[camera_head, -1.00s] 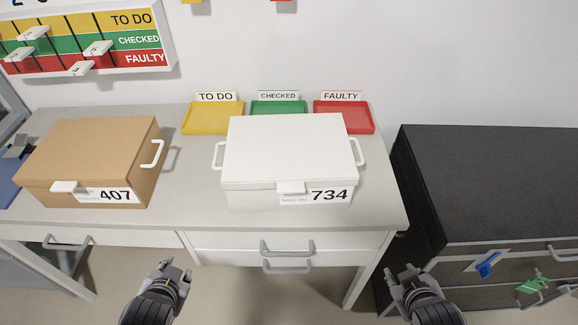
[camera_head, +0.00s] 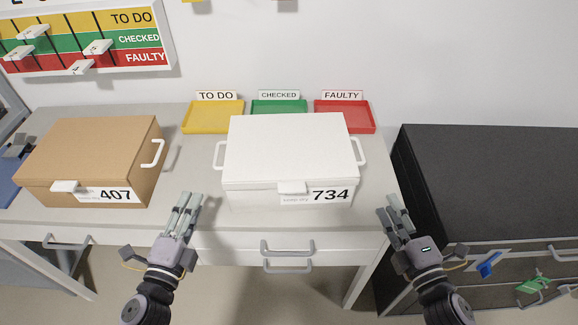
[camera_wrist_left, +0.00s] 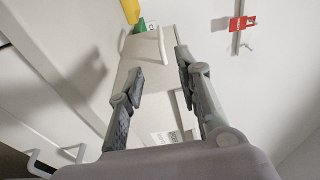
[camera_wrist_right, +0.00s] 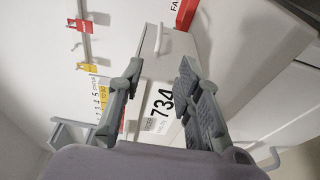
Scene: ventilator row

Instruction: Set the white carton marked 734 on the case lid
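The white carton marked 734 (camera_head: 290,150) sits upright on the grey-white table with a handle on each side. In the left wrist view the carton (camera_wrist_left: 150,82) shows beyond the fingers with a side handle; in the right wrist view its 734 label (camera_wrist_right: 160,106) shows. My left gripper (camera_head: 188,200) is open and empty, in front of and left of the carton. My right gripper (camera_head: 391,204) is open and empty, in front of and right of it. Neither touches the carton. A large black case (camera_head: 490,180) with a flat, bare top stands right of the table.
A brown carton marked 407 (camera_head: 90,160) stands on the table at left. Yellow (camera_head: 213,117), green (camera_head: 279,106) and red (camera_head: 345,117) trays lie behind the white carton. Drawer handles (camera_head: 287,248) stick out in front. The case front has blue (camera_head: 488,267) and green (camera_head: 532,286) tags.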

